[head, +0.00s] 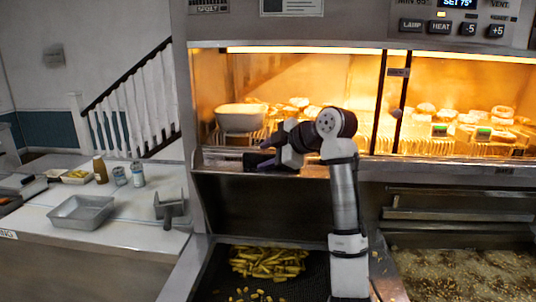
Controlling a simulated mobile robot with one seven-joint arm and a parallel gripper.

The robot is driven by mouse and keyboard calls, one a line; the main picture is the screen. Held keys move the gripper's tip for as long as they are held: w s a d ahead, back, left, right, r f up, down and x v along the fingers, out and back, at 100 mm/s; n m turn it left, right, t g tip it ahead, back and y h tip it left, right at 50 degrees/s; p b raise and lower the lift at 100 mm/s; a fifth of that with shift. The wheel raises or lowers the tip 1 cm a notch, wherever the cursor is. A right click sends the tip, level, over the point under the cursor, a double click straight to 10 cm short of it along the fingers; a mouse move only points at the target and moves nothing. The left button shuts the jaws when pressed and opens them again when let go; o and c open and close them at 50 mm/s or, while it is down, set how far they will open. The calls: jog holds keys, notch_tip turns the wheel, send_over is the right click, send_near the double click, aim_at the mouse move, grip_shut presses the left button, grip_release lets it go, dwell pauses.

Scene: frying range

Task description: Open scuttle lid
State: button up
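The chip scuttle (213,283) is at the lower middle, a dark perforated well with chips (268,262) lying in it, and its inside is exposed. A dark panel (250,208) stands up behind the chips, below a metal lip; it looks like the scuttle lid raised, but I cannot tell for sure. My gripper (265,151) is at the level of that lip, pointing left, in front of the heated cabinet. Its two dark fingers look apart, with nothing clearly between them. I cannot tell whether it touches the lip. My arm hides the panel's right part.
The lit heated cabinet (391,73) behind holds a pale tub (241,118) and several food pieces. A fryer pan (470,275) of bubbling oil is at the lower right. The left counter (120,225) holds a metal tray (82,212), bottle (100,170) and shakers (138,174).

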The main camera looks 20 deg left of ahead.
jog(key=shift+w+f, duration=0.25)
jog(key=shift+f, duration=0.35)
jog(key=shift+d+r+b, duration=0.2)
jog(key=shift+d+b, duration=0.15)
jog(key=shift+d, duration=0.05)
jog(key=b+v, duration=0.3)
jog(key=v, duration=1)
jog(key=shift+s+r, duration=0.4)
jog(key=shift+r, duration=0.1)
